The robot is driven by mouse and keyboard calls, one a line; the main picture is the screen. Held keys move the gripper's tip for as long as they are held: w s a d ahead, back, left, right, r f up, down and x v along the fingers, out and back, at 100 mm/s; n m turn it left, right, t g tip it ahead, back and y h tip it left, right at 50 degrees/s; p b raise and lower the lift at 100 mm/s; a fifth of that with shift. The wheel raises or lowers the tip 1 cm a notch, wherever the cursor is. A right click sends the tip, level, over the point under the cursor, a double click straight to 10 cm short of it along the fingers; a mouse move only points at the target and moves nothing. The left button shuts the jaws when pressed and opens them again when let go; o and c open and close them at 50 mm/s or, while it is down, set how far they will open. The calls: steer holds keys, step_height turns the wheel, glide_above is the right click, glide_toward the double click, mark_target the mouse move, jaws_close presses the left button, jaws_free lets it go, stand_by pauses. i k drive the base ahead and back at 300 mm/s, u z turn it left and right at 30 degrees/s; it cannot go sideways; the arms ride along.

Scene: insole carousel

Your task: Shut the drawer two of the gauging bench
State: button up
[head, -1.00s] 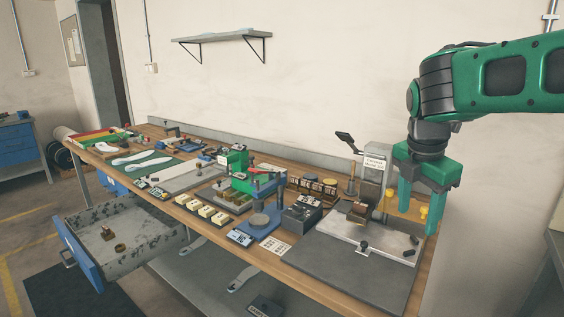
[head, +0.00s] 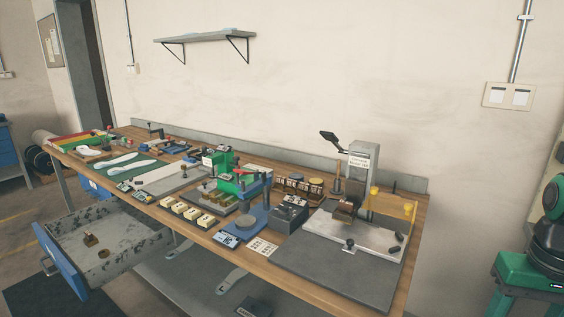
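The pulled-out drawer (head: 62,262) is at the lower left, under the left part of the gauging bench (head: 404,238). It has a blue front, a metal handle (head: 47,264) and a speckled grey inside. I cannot read a number on this drawer.
The bench top is crowded with fixtures, small trays, a green press (head: 240,182) and a grey plate (head: 335,265) at its right end. A wall shelf (head: 205,35) hangs above. A dark mat (head: 48,298) lies on the floor by the drawer. A grey lower shelf runs under the bench.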

mark_target(132, 235)
steer(key=u, duration=1.25)
steer(key=i, duration=1.2)
steer(key=u, duration=0.55)
